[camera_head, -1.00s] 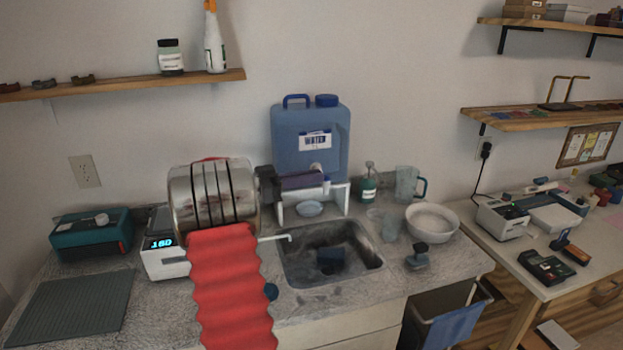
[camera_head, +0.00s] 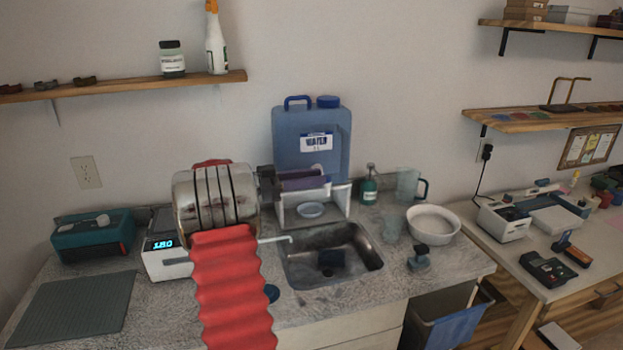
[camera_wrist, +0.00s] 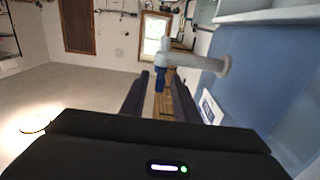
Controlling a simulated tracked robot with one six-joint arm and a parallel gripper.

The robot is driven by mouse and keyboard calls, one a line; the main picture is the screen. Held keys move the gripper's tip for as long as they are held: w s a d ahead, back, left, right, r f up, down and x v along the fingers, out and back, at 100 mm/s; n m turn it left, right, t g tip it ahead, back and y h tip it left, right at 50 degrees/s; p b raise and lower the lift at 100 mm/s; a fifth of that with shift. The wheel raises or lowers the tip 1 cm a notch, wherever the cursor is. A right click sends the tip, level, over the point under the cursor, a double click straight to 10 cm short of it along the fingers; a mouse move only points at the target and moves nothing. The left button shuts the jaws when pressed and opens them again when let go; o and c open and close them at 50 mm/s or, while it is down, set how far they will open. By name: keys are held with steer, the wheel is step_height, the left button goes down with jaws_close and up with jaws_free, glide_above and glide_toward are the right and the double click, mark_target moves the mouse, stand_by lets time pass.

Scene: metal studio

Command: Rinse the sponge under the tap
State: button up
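The blue water tank (camera_head: 287,130) stands at the back of the counter, behind the sink. Its pale tap (camera_wrist: 200,62) with a blue handle (camera_wrist: 160,78) shows in the wrist view, just beyond the fingertips. A dark blue block, probably the sponge (camera_head: 331,258), lies in the metal sink (camera_head: 368,247). My gripper (camera_head: 318,182) is in front of the tank, close to the tap, well above the sink. In the wrist view its two dark fingers (camera_wrist: 160,105) stand apart with nothing between them. I cannot tell whether they touch the tap.
A white stand (camera_head: 340,200) with a small dish (camera_head: 311,210) is below the gripper. A soap bottle (camera_head: 369,186), a clear jug (camera_head: 407,183), a white bowl (camera_head: 433,224) and a brush (camera_head: 419,258) stand to the right. A bin (camera_head: 455,322) is below the counter.

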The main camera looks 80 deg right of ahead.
steer(key=shift+w, duration=0.1)
steer(key=v, duration=1.3)
steer(key=shift+w+a, duration=0.2)
steer(key=shift+w, duration=0.1)
steer(key=shift+f, duration=0.1)
